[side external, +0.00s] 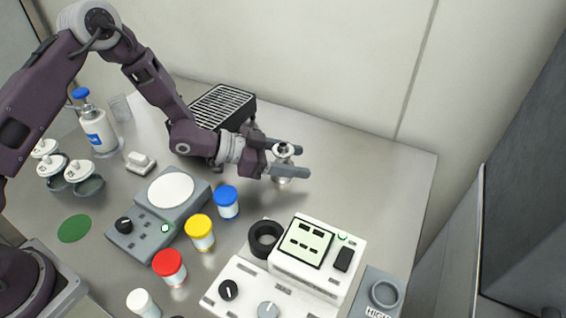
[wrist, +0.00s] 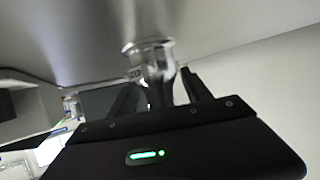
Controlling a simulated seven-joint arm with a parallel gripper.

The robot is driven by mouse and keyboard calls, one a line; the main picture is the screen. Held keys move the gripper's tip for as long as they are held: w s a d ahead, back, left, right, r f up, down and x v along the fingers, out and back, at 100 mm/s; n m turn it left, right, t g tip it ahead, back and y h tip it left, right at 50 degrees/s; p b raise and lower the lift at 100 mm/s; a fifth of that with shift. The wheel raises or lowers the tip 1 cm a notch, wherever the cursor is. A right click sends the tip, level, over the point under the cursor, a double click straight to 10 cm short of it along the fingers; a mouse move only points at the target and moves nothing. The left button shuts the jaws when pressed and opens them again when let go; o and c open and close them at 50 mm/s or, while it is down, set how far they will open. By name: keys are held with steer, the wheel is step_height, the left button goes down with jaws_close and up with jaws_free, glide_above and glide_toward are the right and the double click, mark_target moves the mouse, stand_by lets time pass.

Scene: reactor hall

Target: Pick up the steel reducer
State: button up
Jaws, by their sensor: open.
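The steel reducer (side external: 283,158) is a small shiny metal piece standing upright on the steel bench, toward the back right. My gripper (side external: 290,158) is open, with its two grey fingers on either side of the reducer. The near finger hides part of its lower body. In the wrist view the reducer (wrist: 155,68) sits between the two dark fingers (wrist: 160,90), its wide flange away from the gripper body. I cannot tell whether either finger touches it.
A black rack (side external: 222,105) stands behind my wrist. Blue-lidded (side external: 227,202), yellow-lidded (side external: 199,232) and red-lidded (side external: 169,267) jars, a grey hot plate (side external: 150,222), a black ring (side external: 265,238) and a white meter (side external: 318,257) stand nearer. The bench right of the reducer (side external: 370,185) is clear.

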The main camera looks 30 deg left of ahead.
steer(key=shift+w+d, duration=0.1)
jaws_close()
steer(key=shift+r, duration=0.1)
